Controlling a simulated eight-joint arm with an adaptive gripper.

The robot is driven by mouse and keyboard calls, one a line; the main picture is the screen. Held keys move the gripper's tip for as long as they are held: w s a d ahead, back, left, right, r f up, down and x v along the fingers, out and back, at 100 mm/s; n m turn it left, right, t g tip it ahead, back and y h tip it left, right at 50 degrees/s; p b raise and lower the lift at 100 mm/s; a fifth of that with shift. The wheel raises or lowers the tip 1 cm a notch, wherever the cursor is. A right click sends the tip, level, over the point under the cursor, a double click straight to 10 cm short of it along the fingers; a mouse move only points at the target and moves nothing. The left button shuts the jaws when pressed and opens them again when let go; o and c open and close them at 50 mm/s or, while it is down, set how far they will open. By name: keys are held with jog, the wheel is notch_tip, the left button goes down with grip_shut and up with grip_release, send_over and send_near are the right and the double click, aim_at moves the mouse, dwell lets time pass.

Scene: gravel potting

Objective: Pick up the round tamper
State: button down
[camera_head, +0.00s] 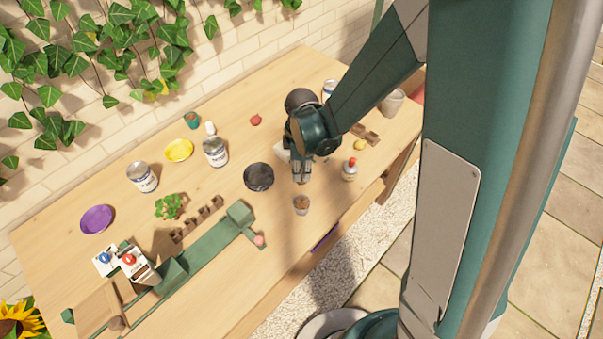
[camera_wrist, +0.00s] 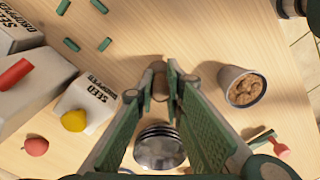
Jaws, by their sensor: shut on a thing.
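My gripper (camera_wrist: 160,82) has its two green fingers closed in the wrist view on a small brown, round-ended piece (camera_wrist: 158,72), which fits the round tamper. Most of the piece is hidden by the fingertips, so its full shape is unclear. In the head view my gripper (camera_head: 301,177) points down over the right half of the table, and the held piece is too small to make out. I cannot tell whether it still touches the table.
A small pot with brown filling (camera_head: 301,204) stands near the front edge; it also shows in the wrist view (camera_wrist: 243,87). A dark round dish (camera_head: 259,177) lies left of my gripper. White seed dropper boxes (camera_wrist: 88,105) stand left in the wrist view. Cans (camera_head: 215,152) stand farther left.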

jog(key=shift+r+p, duration=0.75)
jog(key=shift+r, duration=4.2)
jog(key=shift+r, duration=0.1)
